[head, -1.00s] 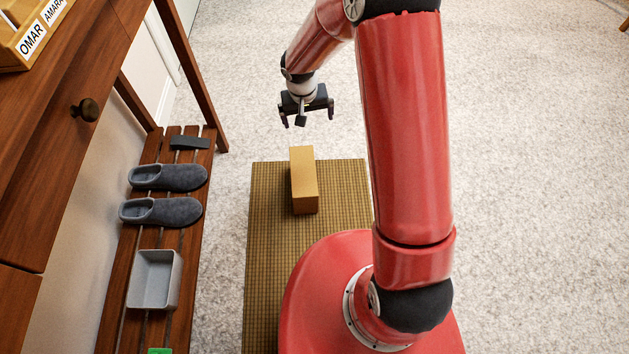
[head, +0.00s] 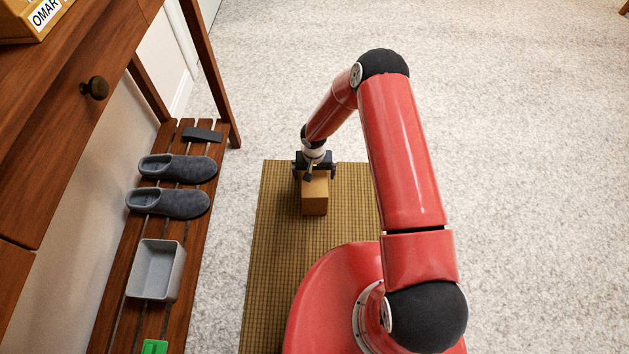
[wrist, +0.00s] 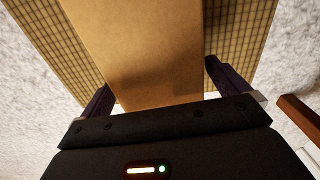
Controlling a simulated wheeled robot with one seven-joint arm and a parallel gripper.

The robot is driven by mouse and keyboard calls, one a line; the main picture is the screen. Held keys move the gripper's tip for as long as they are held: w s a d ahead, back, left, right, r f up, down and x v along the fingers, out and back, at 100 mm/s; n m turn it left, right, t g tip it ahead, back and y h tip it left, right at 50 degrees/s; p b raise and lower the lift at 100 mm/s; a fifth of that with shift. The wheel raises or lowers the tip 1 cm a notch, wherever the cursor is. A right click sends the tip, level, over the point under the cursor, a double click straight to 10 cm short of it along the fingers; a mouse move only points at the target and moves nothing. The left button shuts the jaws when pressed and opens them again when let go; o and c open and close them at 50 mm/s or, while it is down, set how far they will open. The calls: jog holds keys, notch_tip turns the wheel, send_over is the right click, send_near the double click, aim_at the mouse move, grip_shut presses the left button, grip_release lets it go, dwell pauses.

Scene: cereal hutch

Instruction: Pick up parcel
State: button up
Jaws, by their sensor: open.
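The parcel (head: 315,198) is a plain tan cardboard box lying on the woven mat (head: 275,260). My gripper (head: 314,174) is over the far end of the parcel in the head view and hides that end. In the wrist view the parcel (wrist: 150,50) runs between the two dark fingers of my gripper (wrist: 158,85). The fingers are open, one on each side of the box. A slim gap shows near each finger, and I cannot tell how far down they reach.
A slatted wooden shelf (head: 137,262) at the left holds grey slippers (head: 170,203), a grey bin (head: 157,270), a dark block (head: 203,135) and a green item (head: 154,347). A wooden desk (head: 60,150) with a round knob overhangs it. Pale carpet (head: 530,180) lies clear at the right.

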jog(key=shift+f, duration=0.75)
jog(key=shift+c, duration=0.4)
jog(key=c, duration=1.2)
jog(key=shift+c, duration=0.6)
jog(key=shift+r, duration=0.15)
